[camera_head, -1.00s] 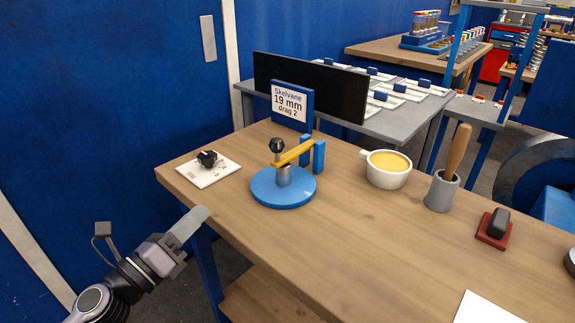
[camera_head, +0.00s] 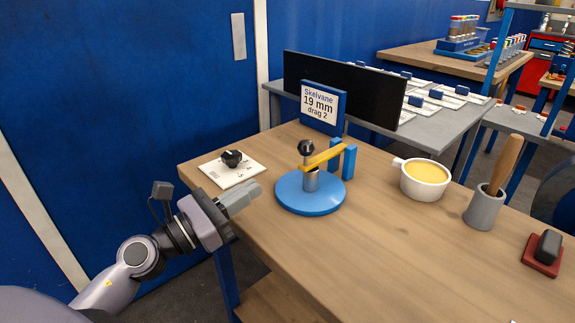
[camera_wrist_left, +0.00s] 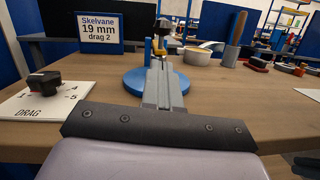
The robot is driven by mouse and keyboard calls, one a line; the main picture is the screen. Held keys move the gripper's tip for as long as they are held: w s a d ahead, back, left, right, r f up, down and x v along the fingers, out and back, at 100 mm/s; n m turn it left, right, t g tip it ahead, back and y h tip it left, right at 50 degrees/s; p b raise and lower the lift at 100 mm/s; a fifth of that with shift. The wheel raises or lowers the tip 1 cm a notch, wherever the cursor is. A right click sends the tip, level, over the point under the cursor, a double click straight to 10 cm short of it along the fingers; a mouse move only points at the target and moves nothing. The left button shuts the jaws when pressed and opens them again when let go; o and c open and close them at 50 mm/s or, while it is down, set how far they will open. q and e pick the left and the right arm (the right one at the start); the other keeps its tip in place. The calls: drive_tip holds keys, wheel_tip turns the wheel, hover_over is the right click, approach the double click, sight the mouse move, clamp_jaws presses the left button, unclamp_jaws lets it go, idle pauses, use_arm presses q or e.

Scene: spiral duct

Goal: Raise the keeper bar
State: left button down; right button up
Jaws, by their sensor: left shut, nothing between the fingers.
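The keeper bar (camera_head: 325,156) is a yellow bar on a round blue base (camera_head: 311,201). It spans from a grey post with a black knob (camera_head: 306,147) to two blue uprights (camera_head: 342,160), and looks lowered between them. My left gripper (camera_head: 256,189) is shut and empty, over the table's left edge, to the left of the blue base and apart from it. In the left wrist view its closed fingers (camera_wrist_left: 164,84) point toward the base (camera_wrist_left: 140,80) and hide part of the post and bar. My right gripper is not in view.
A white dial plate (camera_head: 232,176) with a black knob lies left of the base. A blue-framed sign (camera_head: 320,106) reading "Skelvane 19 mm drag 2" stands behind. The front table is clear.

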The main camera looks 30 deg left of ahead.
use_arm(q)
drive_tip(key=p+x, duration=0.3)
drive_tip(key=x, duration=0.5)
drive_tip(key=shift+r, duration=0.1)
drive_tip(key=shift+w+d+p, duration=0.25)
drive_tip(key=shift+w+p, duration=0.05)
drive_tip(key=shift+w, duration=0.35)
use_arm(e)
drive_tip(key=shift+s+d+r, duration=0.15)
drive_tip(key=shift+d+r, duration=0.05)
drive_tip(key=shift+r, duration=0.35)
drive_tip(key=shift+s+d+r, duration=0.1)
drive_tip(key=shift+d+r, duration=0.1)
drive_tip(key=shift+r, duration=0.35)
use_arm(q)
drive_tip(key=shift+r, duration=0.1)
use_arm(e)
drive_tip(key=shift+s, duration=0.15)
